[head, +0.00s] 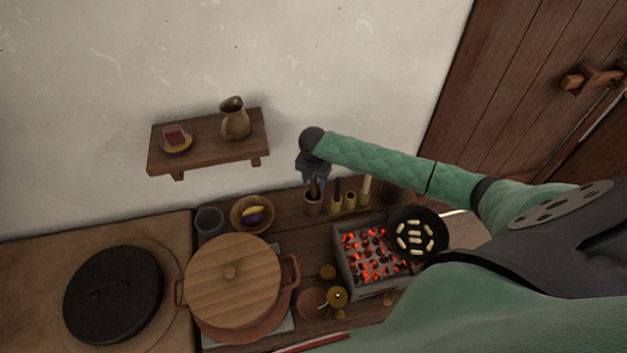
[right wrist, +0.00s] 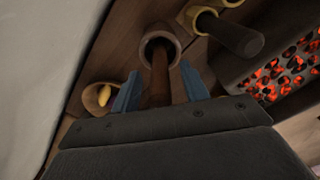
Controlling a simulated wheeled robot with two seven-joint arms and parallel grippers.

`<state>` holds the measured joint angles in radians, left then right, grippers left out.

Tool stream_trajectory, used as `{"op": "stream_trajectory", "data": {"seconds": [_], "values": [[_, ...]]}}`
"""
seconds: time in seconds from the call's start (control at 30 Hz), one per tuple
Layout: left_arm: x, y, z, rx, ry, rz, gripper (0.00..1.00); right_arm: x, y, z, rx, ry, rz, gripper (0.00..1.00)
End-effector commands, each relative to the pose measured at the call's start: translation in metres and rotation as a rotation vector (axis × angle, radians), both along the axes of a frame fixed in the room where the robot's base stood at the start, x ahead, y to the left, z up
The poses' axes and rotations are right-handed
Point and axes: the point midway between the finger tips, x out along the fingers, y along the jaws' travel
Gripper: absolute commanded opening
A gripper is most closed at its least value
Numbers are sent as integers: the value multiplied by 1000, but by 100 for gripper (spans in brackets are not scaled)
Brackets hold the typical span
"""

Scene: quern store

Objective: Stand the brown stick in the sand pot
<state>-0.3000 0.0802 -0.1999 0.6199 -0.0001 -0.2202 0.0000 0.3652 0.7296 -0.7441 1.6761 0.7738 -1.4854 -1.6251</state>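A brown stick (head: 315,187) stands in a round brown pot (head: 313,207) on the bench by the wall. In the right wrist view the stick (right wrist: 160,80) rises from the pot's mouth (right wrist: 160,38) toward my right gripper (right wrist: 160,88). The blue fingers are open, one on each side of the stick, with a gap on both sides. In the head view my right gripper (head: 314,176) points down just above the pot. Whether sand fills the pot cannot be made out. My left gripper is not in view.
A holder (head: 350,204) with a dark stick and a pale stick stands just right of the pot. Further right are a glowing brazier (head: 350,270) and a black pan (head: 440,250). A bowl (head: 240,222) stands left; a shelf (head: 205,152) hangs above it.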

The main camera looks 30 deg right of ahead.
Motion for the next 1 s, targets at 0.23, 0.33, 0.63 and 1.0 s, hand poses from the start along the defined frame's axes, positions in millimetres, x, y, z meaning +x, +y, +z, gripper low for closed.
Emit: {"op": "stream_trajectory", "data": {"seconds": [0.23, 0.33, 0.63, 1.0], "values": [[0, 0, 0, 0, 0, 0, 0, 0, 0, 0, 0, 0, 0, 44], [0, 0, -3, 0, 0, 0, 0, 1, 0, 3, 0, -2, 1, 44], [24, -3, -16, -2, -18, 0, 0, 1, 0, 41, 0, -4, 1, 44], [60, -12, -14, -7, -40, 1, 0, 0, 0, 76, 0, -1, 1, 44]]}}
